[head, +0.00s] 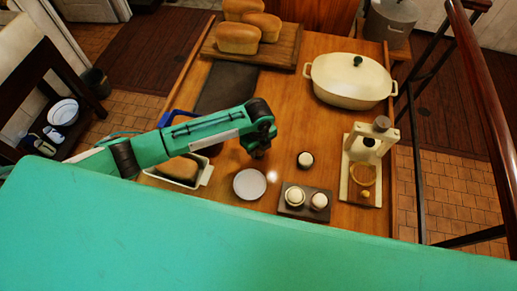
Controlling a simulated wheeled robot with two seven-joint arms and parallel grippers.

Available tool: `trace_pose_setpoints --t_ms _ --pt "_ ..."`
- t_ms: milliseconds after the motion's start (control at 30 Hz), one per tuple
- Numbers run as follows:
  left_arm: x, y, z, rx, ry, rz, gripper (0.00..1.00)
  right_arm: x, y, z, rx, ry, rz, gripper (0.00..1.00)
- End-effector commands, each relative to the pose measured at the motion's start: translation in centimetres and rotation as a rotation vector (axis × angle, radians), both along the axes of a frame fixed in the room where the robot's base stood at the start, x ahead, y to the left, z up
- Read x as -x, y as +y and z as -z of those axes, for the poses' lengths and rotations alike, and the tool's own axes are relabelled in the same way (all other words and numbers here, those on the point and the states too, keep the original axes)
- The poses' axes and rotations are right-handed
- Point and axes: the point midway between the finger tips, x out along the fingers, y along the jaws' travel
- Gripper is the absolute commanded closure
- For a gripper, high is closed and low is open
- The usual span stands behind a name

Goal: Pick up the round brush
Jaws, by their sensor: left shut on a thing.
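My left arm reaches in from the left over the wooden table. My left gripper (259,153) points down above the table, just behind a round white disc (250,184). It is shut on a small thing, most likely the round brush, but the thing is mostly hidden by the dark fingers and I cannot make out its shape. I see no other clear round brush on the table. My right gripper is not in view.
On the table (330,122) are a cream lidded pot (350,82), a bread board (283,52) with loaves, a loaf tin (206,176), a cream stand (345,183), a dark block (283,209) with two white-topped pieces, and a single white-topped piece (305,159). A railing borders the right.

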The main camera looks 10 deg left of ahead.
Motion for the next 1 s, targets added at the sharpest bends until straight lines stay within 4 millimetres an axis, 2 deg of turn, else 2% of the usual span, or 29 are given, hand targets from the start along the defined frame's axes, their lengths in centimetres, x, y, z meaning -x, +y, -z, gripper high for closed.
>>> trace_pose_setpoints --t_ms 167,267,500,700,900,1000 --pt "-0.1 0.0 -1.8 0.002 -0.005 0.002 0.87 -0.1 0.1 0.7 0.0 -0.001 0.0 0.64" --pt "-0.2 0.0 -3.9 0.002 -0.005 0.002 0.87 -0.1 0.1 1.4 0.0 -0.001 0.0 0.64" --pt "-0.2 0.0 -10.4 0.002 -0.006 0.002 0.87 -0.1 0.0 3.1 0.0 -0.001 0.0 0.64" --pt "-0.1 0.0 -15.0 0.002 -0.005 0.001 0.87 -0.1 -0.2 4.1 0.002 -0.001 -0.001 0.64" --pt "-0.1 -0.1 -18.1 0.002 -0.004 0.0 0.87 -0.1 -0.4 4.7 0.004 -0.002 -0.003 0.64" --pt "0.0 0.0 -18.9 0.0 -0.001 0.001 0.87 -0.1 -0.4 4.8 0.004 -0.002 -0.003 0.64"
